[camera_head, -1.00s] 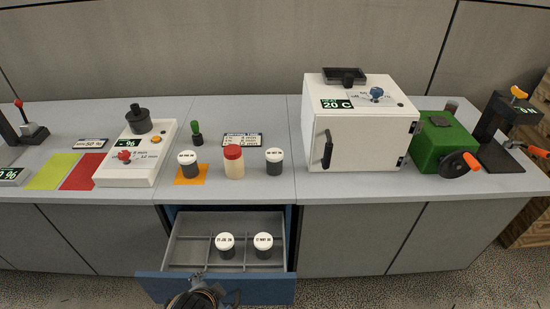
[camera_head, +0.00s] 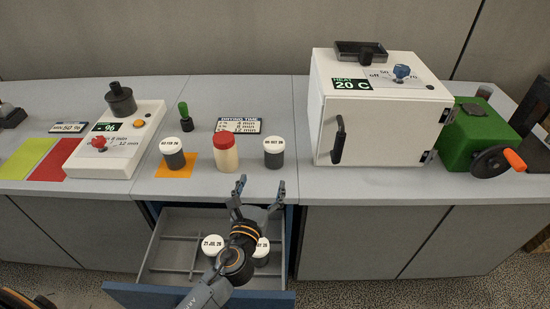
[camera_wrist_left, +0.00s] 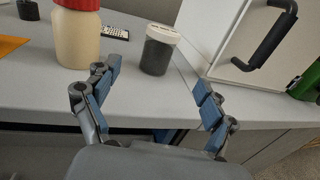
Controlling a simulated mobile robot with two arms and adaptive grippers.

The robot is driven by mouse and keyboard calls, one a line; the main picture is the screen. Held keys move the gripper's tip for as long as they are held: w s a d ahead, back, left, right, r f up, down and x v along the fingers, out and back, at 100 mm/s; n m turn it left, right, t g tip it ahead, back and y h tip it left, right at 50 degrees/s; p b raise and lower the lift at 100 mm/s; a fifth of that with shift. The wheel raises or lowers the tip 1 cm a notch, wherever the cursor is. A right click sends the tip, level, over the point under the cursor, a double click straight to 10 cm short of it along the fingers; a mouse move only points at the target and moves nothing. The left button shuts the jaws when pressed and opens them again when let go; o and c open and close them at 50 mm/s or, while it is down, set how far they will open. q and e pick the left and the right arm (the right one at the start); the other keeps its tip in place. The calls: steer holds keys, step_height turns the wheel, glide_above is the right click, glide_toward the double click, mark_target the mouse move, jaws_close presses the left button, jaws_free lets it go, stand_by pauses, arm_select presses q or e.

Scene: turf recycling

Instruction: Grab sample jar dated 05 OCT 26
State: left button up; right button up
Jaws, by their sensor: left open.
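A dark jar with a white lid (camera_head: 274,153) stands upright on the counter, right of a red-capped bottle (camera_head: 226,153). Its small lid label seems to end in OCT 26; the day is hard to read. In the left wrist view the jar (camera_wrist_left: 157,52) shows beyond and between my fingers. My left gripper (camera_head: 261,190) is open and empty at the counter's front edge, short of the jar and not touching it. It also shows in the left wrist view (camera_wrist_left: 153,92). My right gripper is not in view.
Another white-lidded jar (camera_head: 173,153) stands on an orange square. The open drawer (camera_head: 160,262) holds two jars, 21 JUL 26 (camera_head: 212,246) and one partly behind my arm (camera_head: 262,252). A white oven (camera_head: 385,130) stands right of the counter jar.

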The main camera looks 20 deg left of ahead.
mark_target(272, 156)
arm_select(q)
steer(key=w, duration=0.2)
steer(key=shift+w+a+r, duration=0.1)
steer(key=shift+w+a, duration=0.05)
steer(key=shift+w, duration=0.25)
steer(key=w, duration=0.5)
steer(key=shift+w+a, duration=0.2)
steer(key=shift+w, duration=0.05)
steer(key=shift+w+f, duration=0.2)
steer(key=shift+w, duration=0.3)
steer(key=w, duration=0.3)
steer(key=shift+w+a+r, duration=0.1)
steer(key=shift+w+a, duration=0.05)
steer(key=shift+w, duration=0.65)
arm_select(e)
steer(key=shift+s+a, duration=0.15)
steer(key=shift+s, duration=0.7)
arm_select(q)
steer(key=c, duration=1.4)
